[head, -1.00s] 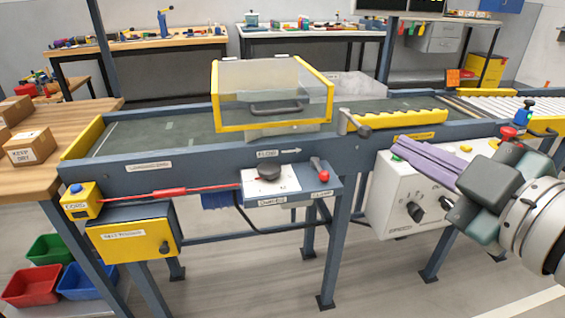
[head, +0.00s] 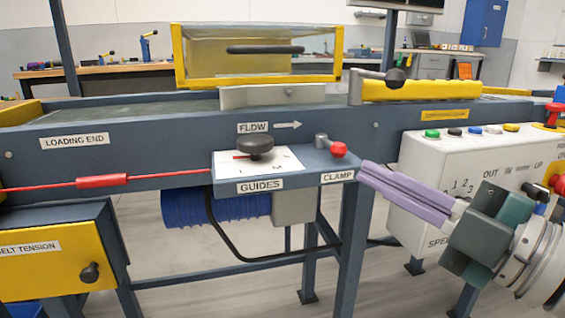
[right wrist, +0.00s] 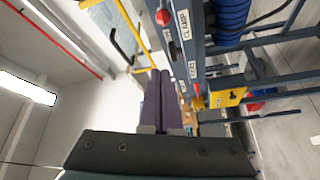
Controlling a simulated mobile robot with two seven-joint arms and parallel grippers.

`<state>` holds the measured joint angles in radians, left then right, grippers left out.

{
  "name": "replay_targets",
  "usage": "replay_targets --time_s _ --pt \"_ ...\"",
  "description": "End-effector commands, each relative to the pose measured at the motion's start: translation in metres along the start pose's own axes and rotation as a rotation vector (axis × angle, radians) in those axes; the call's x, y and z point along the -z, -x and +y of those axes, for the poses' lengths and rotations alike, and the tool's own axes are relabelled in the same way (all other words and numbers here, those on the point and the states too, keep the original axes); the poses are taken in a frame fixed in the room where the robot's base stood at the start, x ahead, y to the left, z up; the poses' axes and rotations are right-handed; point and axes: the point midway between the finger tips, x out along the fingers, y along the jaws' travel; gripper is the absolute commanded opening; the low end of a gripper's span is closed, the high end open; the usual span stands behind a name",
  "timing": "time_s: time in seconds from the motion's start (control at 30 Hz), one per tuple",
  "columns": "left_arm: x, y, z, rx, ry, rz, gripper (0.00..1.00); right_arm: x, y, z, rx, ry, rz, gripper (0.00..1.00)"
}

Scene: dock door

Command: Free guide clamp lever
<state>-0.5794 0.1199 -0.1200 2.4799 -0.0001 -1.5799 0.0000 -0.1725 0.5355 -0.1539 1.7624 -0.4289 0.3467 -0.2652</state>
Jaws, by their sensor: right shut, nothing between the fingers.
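The clamp lever (head: 338,149) has a red knob on a short grey arm. It sits at the right end of the guides panel (head: 290,158), above the CLAMP label. Its red knob also shows at the top of the right wrist view (right wrist: 162,17). My right gripper (head: 366,173) has long purple fingers, shut and empty. In the head view the fingertips are just right of and below the knob, with a small visible gap. The fingers also show in the right wrist view (right wrist: 158,75). A black guide knob (head: 255,143) stands on the panel's white plate. My left gripper is not in view.
The white control box (head: 420,165), with coloured buttons, stands right behind my right fingers. A red pull cord (head: 100,181) runs along the left front. The yellow-framed guard (head: 258,55) stands over the belt. Open space lies in front of the panel.

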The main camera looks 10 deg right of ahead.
Motion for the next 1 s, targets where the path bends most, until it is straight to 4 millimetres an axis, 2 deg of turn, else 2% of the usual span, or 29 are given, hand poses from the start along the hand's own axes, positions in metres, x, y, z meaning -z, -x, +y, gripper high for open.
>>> replay_targets --time_s 0.23,0.37,0.47,0.87,1.0 --pt "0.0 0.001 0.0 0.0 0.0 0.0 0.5 0.0 -0.001 0.001 0.0 -0.001 -0.001 0.0" --pt "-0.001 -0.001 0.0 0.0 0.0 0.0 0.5 0.0 -0.008 0.001 -0.003 0.0 0.001 0.0" --pt "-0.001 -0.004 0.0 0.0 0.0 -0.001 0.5 0.0 -0.022 0.001 -0.003 0.0 0.001 0.0" --pt "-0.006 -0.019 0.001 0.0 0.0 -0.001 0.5 0.0 -0.1 0.001 -0.004 0.001 0.001 0.0" --pt "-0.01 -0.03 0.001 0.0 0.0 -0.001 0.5 -0.022 -0.093 -0.003 0.001 0.002 -0.005 0.0"
